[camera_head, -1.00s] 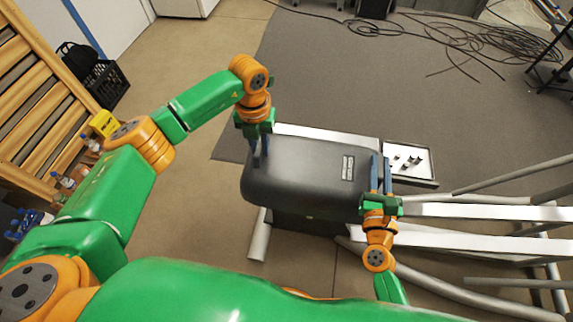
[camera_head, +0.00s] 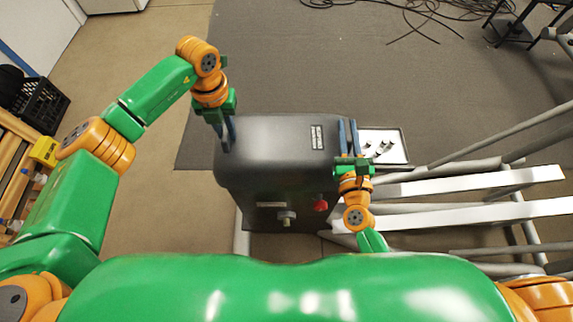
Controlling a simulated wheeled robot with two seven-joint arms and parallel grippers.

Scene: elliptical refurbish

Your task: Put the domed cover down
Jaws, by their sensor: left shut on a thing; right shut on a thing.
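The domed cover (camera_head: 275,145) is a dark grey, rounded shell in the middle of the head view, with a small label near its top right. My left gripper (camera_head: 229,142) is shut on its left side, fingers pointing down. My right gripper (camera_head: 347,137) is shut on its right side, fingers pointing away from me. A dark front face with a red knob (camera_head: 320,204) and a grey knob (camera_head: 286,217) shows below the cover's near edge. I cannot tell whether the cover rests on what is beneath it.
A white tray (camera_head: 401,152) with small parts lies just right of the cover. Silver rails (camera_head: 470,183) and grey tubes of the machine extend to the right. A black crate (camera_head: 40,103) stands at the left. Cables (camera_head: 390,12) lie on the mat behind, which is otherwise mostly clear.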

